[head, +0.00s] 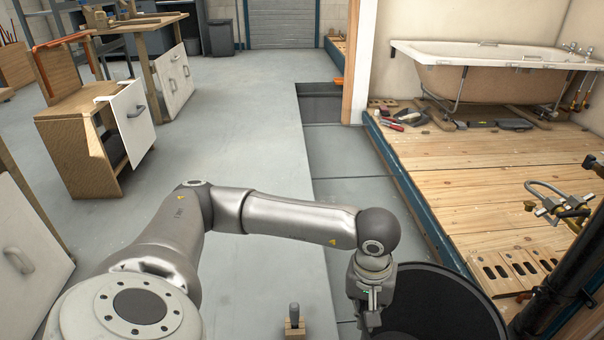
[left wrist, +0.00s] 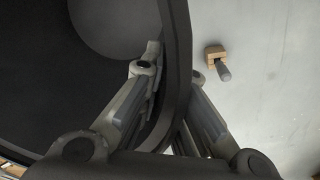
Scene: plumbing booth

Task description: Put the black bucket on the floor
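The black bucket (head: 445,300) is at the bottom of the head view, right of centre, its round opening facing up and its lower part cut off. My left gripper (head: 370,318) is at its left rim, pointing down. In the left wrist view the two fingers of my left gripper (left wrist: 172,72) straddle the bucket's rim (left wrist: 178,45), one inside and one outside, and look closed against the wall. The dark inside of the bucket fills the left of that view. Whether its base touches the floor (head: 245,275) is hidden. My right gripper is not in view.
A small wooden block with a grey peg (head: 295,325) is left of the bucket. A raised wooden platform (head: 470,165) with a blue edge and a bathtub (head: 490,75) is on the right. Cabinets (head: 80,150) line the left. Grey floor between is clear.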

